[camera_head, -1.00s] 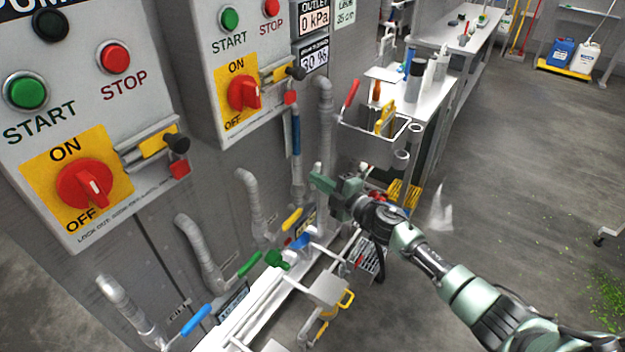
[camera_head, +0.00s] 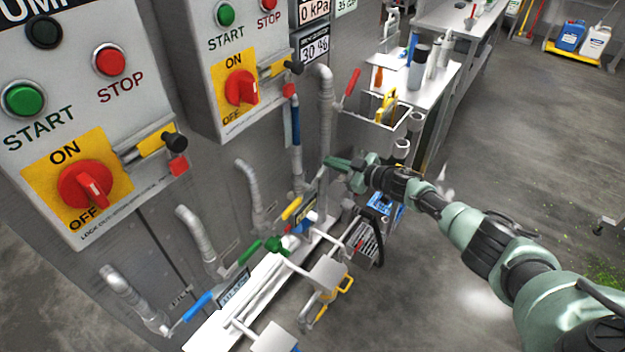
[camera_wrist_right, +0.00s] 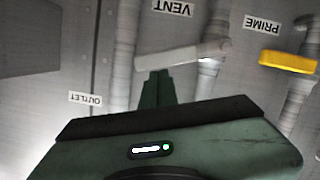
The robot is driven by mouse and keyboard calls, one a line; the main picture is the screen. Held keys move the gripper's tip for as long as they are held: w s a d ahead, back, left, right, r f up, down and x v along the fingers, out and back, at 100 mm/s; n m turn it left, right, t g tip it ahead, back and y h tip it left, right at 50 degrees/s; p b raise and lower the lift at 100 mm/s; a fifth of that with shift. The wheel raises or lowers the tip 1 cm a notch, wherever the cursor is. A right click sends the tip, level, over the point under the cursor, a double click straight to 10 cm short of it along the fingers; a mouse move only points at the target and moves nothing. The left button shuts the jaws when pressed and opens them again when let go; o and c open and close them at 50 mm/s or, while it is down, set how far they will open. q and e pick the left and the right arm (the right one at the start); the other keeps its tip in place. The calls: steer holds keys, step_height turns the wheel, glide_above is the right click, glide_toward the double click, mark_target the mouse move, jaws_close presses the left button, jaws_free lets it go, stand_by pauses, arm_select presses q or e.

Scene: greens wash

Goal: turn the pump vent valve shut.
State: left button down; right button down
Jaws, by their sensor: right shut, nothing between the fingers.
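The vent valve's pale grey lever (camera_wrist_right: 182,59) lies nearly level across a pipe in the right wrist view, below the VENT label (camera_wrist_right: 173,8). My right gripper (camera_wrist_right: 156,76) is shut and empty. Its fingertips are just below the lever's left part in that view; I cannot tell whether they touch it. In the head view my right gripper (camera_head: 330,162) is beside the grey wall pipes, and I cannot make out the vent lever clearly there. My left gripper is not in view.
A yellow handle (camera_wrist_right: 288,60) is near the PRIME label (camera_wrist_right: 262,24). The head view shows a green handle (camera_head: 249,251), a blue handle (camera_head: 197,305) and a pump panel (camera_head: 70,120) at left. A bench (camera_head: 440,75) stands behind my right arm. Floor at right is mostly clear.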

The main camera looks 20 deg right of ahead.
steer(key=shift+w+d+f+m+b, duration=0.15)
steer(key=shift+d+f+b, duration=0.05)
steer(key=shift+f+b, duration=0.35)
steer(key=shift+w+d+f+m+b, duration=0.15)
steer(key=shift+d+f+b, duration=0.1)
steer(key=shift+f+b, duration=0.3)
steer(key=shift+w+d+f+m+b, duration=0.1)
steer(key=shift+w+d+f+b, duration=0.1)
steer(key=shift+f+b, duration=0.35)
steer(key=shift+r, duration=0.1)
steer(key=shift+r, duration=0.1)
steer(key=s+d+r+p, duration=0.4)
steer(key=s+d+r, duration=0.1)
steer(key=s+r, duration=0.1)
steer(key=shift+s+d+r+g+p, duration=0.3)
steer(key=shift+s+d+p, duration=0.1)
steer(key=shift+s, duration=0.45)
